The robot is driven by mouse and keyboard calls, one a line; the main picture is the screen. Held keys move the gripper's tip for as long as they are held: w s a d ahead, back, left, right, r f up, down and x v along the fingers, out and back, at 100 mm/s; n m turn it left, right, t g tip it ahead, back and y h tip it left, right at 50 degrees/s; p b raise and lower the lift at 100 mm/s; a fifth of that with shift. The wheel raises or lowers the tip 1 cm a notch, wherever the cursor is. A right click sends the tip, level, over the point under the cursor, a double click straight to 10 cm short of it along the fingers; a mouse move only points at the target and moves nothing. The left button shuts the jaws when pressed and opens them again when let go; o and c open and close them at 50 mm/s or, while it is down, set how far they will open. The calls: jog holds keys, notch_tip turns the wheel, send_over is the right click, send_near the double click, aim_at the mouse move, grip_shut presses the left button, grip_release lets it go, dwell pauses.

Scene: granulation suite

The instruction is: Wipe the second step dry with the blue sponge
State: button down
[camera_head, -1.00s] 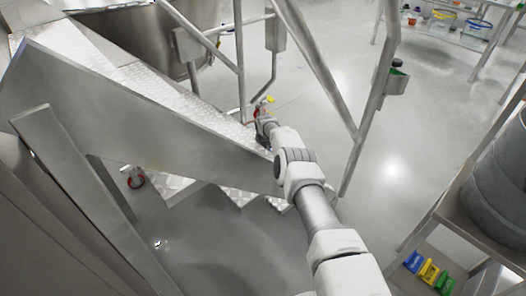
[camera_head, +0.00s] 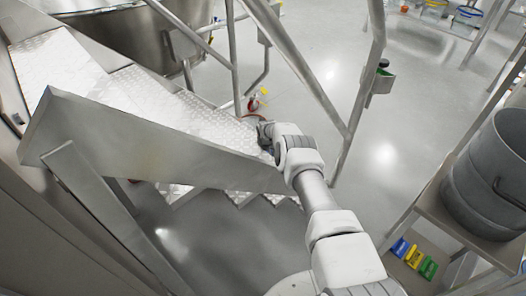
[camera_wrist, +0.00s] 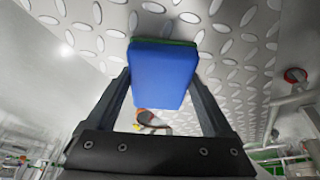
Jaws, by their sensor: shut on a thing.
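In the wrist view, my gripper (camera_wrist: 161,82) is shut on the blue sponge (camera_wrist: 164,68), with one finger at each side. A thin green layer shows along the sponge's far edge. The sponge is up against or close to a studded metal tread (camera_wrist: 232,45); I cannot tell whether they touch. In the head view, the metal stairs (camera_head: 212,122) run down from the upper left, and my arm reaches to their right side. The sponge is hidden there, and my gripper is mostly hidden by my arm. No water can be made out on the tread.
A broad metal side panel (camera_head: 140,140) of the stairs and slanting handrail tubes (camera_head: 300,70) stand close to my arm. A grey drum (camera_head: 490,180) stands on a bench at the right. Blue, yellow and green bins (camera_head: 414,257) sit below. Open floor (camera_head: 400,130) lies between.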

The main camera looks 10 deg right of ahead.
jog(key=shift+s+d+r+p, duration=0.2)
jog(key=shift+s+d+p, duration=0.45)
jog(key=shift+s+p, duration=0.4)
jog(key=shift+s+d+f+p, duration=0.25)
jog(key=shift+s+d+p, duration=0.2)
jog(key=shift+p, duration=0.3)
jog(key=shift+s+d+r+p, duration=0.1)
jog(key=shift+s+d+p, duration=0.5)
jog(key=shift+s+p, duration=0.45)
jog(key=shift+s+d+f+p, duration=0.25)
jog(key=shift+s+d+p, duration=0.3)
jog(key=shift+s, duration=0.15)
jog(key=shift+a, duration=0.1)
jog(key=shift+w+a+f+b, duration=0.1)
jog(key=shift+w+a+b, duration=0.3)
jog(key=shift+b, duration=0.65)
jog(key=w+a+b, duration=0.1)
jog(key=b, duration=0.2)
jog(key=shift+w+a, duration=0.1)
jog(key=shift+w, duration=0.3)
jog(key=shift+w+a+r+b, duration=0.35)
jog(key=shift+w+b, duration=0.1)
jog(key=shift+b, duration=0.2)
